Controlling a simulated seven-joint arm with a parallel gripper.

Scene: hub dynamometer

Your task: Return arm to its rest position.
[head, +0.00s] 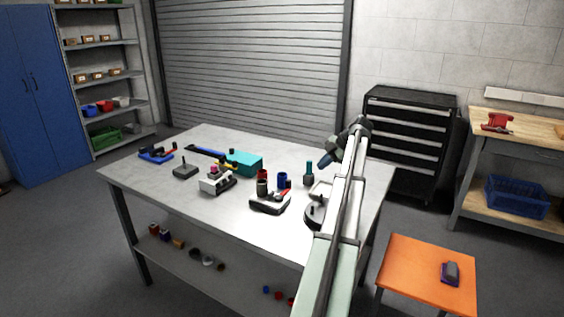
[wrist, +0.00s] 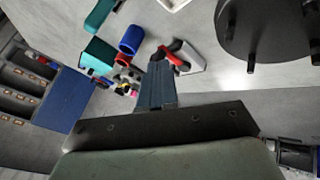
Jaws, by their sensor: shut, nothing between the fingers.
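My arm reaches from the bottom right of the head view over the right part of the white table (head: 165,203). My gripper (head: 325,160) is at its far end, above the table. In the wrist view my gripper (wrist: 158,72) is shut, with its fingers together and nothing between them. Beyond the fingertips are a blue cup (wrist: 131,40), a teal block (wrist: 98,56) and a white device with red and black parts (wrist: 182,58). A dark round hub-like part (wrist: 262,28) is at the upper right of the wrist view. My arm hides part of the table's right side.
Several small parts stand on the table, including a teal box (head: 245,162) and a white device (head: 217,182). An orange stool (head: 412,272) stands right of my arm. A black drawer cabinet (head: 408,140) and a workbench (head: 530,135) are behind. The table's front left is clear.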

